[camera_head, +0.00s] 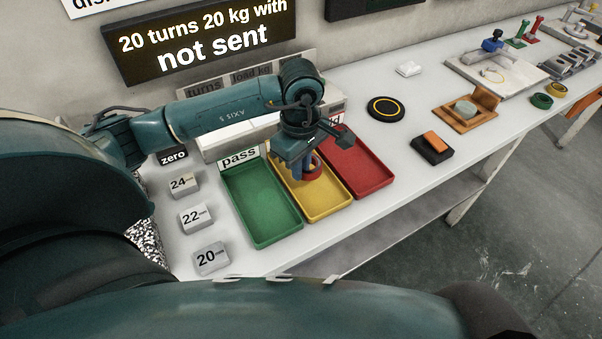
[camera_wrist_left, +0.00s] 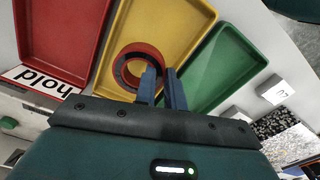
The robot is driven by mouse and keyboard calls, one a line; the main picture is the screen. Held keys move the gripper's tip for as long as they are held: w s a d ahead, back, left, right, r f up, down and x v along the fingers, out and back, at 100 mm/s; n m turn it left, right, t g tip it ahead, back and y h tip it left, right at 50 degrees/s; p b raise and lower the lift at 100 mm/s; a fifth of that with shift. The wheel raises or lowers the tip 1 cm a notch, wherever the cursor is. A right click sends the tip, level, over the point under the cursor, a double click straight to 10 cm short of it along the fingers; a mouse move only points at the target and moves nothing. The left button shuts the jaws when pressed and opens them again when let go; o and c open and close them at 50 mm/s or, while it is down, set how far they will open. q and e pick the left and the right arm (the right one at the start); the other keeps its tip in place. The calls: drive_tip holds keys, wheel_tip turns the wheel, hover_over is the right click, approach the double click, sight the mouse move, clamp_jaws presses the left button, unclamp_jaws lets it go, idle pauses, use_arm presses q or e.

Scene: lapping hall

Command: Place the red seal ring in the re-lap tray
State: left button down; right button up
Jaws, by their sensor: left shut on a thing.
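In the head view, the ring (camera_head: 317,163) is partly hidden by the left gripper (camera_head: 305,170). Both are over the yellow tray (camera_head: 325,211), between the green and red trays. I cannot tell whether the ring touches the tray floor. The yellow tray's label is hidden by my arm, so I cannot read which tray is marked re-lap. My right gripper is not in view.
The green tray (camera_head: 262,205) is labelled pass, and the red tray (camera_head: 362,165) is labelled hold in the wrist view. Marked blocks (camera_head: 197,217) stand left of the green tray. A black disc (camera_head: 386,108) and an orange-topped black block (camera_head: 432,150) lie to the right.

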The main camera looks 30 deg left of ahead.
use_arm(q)
wheel_tip(320, 180, down, 3)
drive_tip(key=shift+f, duration=0.15)
drive_tip(key=shift+f, duration=0.25)
drive_tip(key=c, duration=1.8)
unclamp_jaws()
drive_tip(key=shift+r, duration=0.1)
drive_tip(key=shift+o, duration=0.2)
drive_tip(key=shift+r, duration=0.2)
wheel_tip(320, 180, up, 12)
drive_tip(key=shift+b, duration=0.35)
